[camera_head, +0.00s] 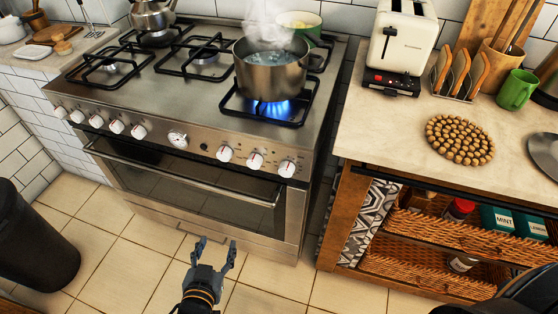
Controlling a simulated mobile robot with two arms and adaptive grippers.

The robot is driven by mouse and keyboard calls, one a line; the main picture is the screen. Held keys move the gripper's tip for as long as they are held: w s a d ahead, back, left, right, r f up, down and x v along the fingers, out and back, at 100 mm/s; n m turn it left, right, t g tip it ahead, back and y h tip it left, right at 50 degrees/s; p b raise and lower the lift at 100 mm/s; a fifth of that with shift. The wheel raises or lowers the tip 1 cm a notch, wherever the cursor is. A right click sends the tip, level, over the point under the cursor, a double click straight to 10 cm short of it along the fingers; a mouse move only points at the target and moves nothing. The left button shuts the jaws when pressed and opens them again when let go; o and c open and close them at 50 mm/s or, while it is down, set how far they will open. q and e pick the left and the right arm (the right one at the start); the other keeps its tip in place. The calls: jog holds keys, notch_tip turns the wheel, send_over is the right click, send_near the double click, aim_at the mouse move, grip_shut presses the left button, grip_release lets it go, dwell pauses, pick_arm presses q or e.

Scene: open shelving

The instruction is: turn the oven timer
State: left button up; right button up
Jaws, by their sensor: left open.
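The oven (190,178) is a steel range with a row of white knobs along its front panel. The timer (178,137) is a round dial near the middle of that panel, between the left group of knobs and the right group. My left gripper (214,245) is open and empty, low in front of the oven door and below the panel, apart from the timer. My right gripper is not in view.
A steaming pot (270,76) stands over a lit blue burner at the front right of the hob. The oven door handle (185,172) runs below the panel. A counter (385,130) with shelves stands at the right, and a dark bin (35,245) at the left.

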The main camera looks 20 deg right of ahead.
aim_at(285, 173)
pick_arm(q)
jog(key=s+d+r+m+t+h+p, duration=0.15)
jog(key=d+r+m+h+p, duration=0.35)
jog(key=d+r, duration=0.5)
jog(key=shift+n+h, duration=0.6)
jog(key=shift+h, duration=0.1)
jog(key=x, duration=0.4)
jog(key=b+x, duration=0.1)
jog(key=x, duration=0.8)
jog(key=shift+s+d+r+b, duration=0.15)
jog(key=shift+d+b, duration=0.15)
jog(key=shift+d, duration=0.3)
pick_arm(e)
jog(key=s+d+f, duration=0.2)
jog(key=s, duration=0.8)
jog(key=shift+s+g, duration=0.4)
pick_arm(q)
jog(key=shift+c, duration=0.4)
jog(key=c, duration=1.1)
